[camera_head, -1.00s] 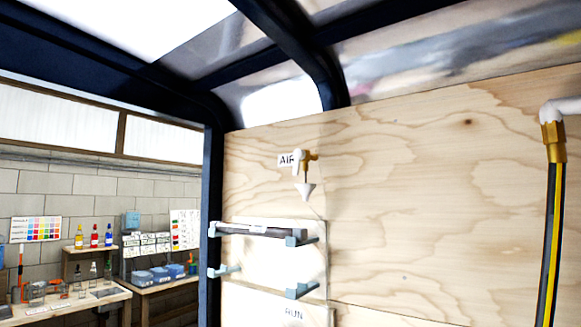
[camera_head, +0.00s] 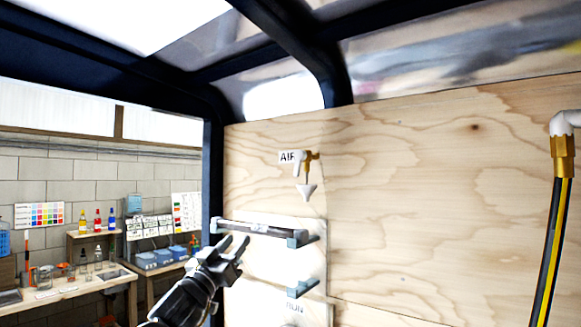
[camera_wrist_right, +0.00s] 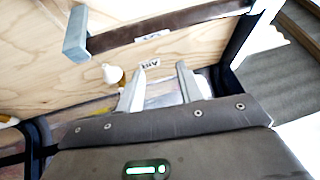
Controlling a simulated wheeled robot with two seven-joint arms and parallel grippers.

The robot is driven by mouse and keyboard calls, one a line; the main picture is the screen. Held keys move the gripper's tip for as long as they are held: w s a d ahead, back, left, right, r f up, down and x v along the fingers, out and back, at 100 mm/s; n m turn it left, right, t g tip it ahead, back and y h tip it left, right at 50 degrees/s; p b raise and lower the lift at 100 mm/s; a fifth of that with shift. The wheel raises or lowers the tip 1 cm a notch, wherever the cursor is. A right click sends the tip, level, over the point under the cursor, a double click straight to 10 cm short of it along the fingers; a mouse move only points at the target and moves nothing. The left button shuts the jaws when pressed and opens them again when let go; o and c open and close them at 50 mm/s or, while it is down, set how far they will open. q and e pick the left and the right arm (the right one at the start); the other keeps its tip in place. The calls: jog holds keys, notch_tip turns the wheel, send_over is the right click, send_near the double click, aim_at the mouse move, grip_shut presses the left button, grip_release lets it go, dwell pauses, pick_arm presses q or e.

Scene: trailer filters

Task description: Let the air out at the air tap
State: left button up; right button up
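The air tap (camera_head: 312,157) is a small brass fitting with a white handle, mounted on the plywood wall beside a white "AIR" label (camera_head: 288,157). My right gripper (camera_head: 234,240) is open and empty, below and left of the tap, in front of the dark bar and clear of the tap. In the right wrist view my open fingers (camera_wrist_right: 160,85) show with nothing between them. The AIR label (camera_wrist_right: 149,64) appears upside down there, with a white round part (camera_wrist_right: 113,75) near it. My left gripper is out of view.
A dark bar (camera_head: 262,230) rests on blue-grey brackets (camera_head: 300,240) below the tap, close to my right gripper. A lower bracket (camera_head: 303,288) sticks out above a "RUN" label. A black-and-yellow hose (camera_head: 556,240) hangs at right. Plywood between is clear.

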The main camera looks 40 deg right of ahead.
aim_at(296, 171)
jog(key=s+d+r+m+g+h+p, duration=0.1)
jog(key=s+r+m+g, duration=0.5)
jog(key=s+r, duration=0.55)
jog(key=p+x, duration=0.2)
jog(key=x, duration=0.1)
jog(key=w+p+x, duration=0.1)
jog(key=p+x, duration=0.1)
jog(key=x, duration=0.2)
jog(key=r+p+x, duration=0.1)
jog(key=p+x, duration=0.1)
jog(key=x, duration=0.1)
jog(key=shift+w+r, duration=0.15)
jog(key=shift+w, duration=0.1)
jog(key=shift+w+d+r+p, duration=0.1)
jog(key=shift+w+d+p, duration=0.05)
jog(key=shift+d+p, duration=0.3)
jog(key=shift+c, duration=0.2)
grip_shut()
